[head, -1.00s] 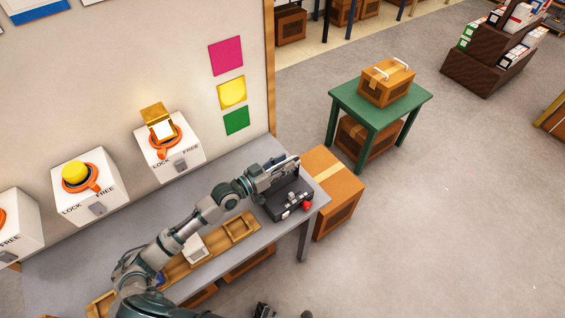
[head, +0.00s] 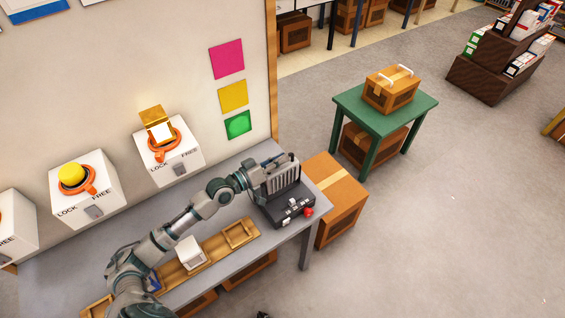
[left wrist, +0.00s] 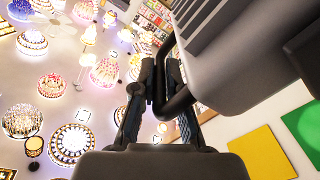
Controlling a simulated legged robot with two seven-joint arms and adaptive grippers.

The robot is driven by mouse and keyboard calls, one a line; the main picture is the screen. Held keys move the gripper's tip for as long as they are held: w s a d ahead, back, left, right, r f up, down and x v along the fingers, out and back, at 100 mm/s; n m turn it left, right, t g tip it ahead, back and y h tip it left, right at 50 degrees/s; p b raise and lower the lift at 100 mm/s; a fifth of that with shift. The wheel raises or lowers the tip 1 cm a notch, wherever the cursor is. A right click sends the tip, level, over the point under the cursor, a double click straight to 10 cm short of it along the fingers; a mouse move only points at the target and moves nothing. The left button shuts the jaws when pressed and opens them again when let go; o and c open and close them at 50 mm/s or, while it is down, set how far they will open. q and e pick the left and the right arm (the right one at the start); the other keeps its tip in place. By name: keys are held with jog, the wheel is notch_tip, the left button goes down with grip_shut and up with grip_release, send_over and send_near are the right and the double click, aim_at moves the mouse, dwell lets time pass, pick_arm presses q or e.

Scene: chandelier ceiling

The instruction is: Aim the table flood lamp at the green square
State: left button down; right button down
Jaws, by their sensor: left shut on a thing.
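The table flood lamp has a finned grey head (head: 283,178) on a black base (head: 292,214) with a red knob, at the right end of the grey table. My left gripper (head: 260,172) is at the head's left side. In the left wrist view, the gripper (left wrist: 160,108) is shut on the lamp's black bar handle (left wrist: 160,75), beside the finned housing (left wrist: 225,35). The green square (head: 238,124) is lowest on the wall and carries a bright round light spot; it also shows in the left wrist view (left wrist: 304,130). My right gripper is not visible.
A yellow square (head: 233,96) and a pink square (head: 227,59) are above the green one. White LOCK/FREE boxes (head: 170,152) line the wall. A wooden tray (head: 218,243) lies along the table's front. A crate (head: 338,200) and green table (head: 385,118) stand to the right.

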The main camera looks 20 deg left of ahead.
pick_arm(q)
jog(key=shift+f, duration=0.4)
jog(key=c, duration=1.2)
grip_release()
jog(key=shift+s, duration=0.1)
jog(key=shift+c, duration=0.2)
jog(key=shift+o, duration=0.2)
jog(key=shift+a+r, duration=0.2)
jog(key=v, duration=1.2)
jog(key=shift+a+f, duration=0.1)
